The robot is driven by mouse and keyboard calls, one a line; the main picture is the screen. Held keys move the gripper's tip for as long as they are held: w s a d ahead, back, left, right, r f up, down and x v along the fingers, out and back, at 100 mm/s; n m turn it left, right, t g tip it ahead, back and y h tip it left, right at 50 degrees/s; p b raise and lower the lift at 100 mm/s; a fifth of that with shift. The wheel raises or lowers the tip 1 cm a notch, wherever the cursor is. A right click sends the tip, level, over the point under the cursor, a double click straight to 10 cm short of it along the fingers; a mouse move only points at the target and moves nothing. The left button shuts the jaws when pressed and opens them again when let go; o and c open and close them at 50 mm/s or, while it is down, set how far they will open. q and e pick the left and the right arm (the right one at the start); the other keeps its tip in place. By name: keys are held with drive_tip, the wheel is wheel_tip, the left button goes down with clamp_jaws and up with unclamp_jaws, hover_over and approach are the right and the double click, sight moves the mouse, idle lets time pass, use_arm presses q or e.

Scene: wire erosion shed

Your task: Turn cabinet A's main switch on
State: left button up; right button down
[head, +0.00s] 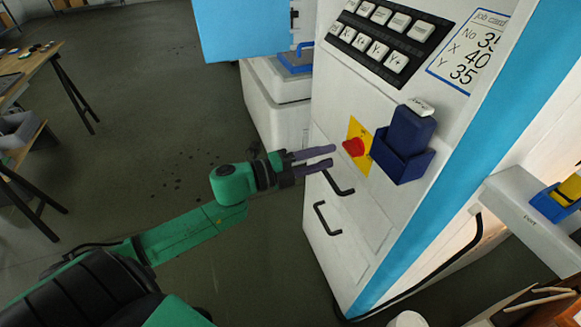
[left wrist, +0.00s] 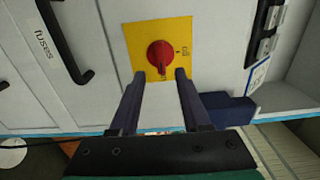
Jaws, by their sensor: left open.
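The main switch (head: 354,147) is a red rotary knob on a yellow plate (head: 357,130), on the white cabinet front (head: 337,112). The knob also shows in the left wrist view (left wrist: 160,54), with small marks right of it and below it. Its grip looks upright in that view, but the marks are too small to read surely. No letter naming the cabinet is legible. My left gripper (head: 333,157) is open and empty, fingers pointing at the switch. In the left wrist view its fingertips (left wrist: 161,73) lie just below the knob, one to each side. I cannot tell if they touch. My right gripper is not in view.
A dark blue holder (head: 403,150) juts out right of the switch. Black handles (head: 327,217) stick out below; one in the wrist view (left wrist: 66,42) is beside a "fuses" label. Keys (head: 380,35) and a job card (head: 470,50) are above. Open floor lies left.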

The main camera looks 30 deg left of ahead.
use_arm(q)
drive_tip(key=v, duration=0.9)
drive_tip(key=shift+s, duration=0.15)
drive_tip(key=shift+a, duration=0.1)
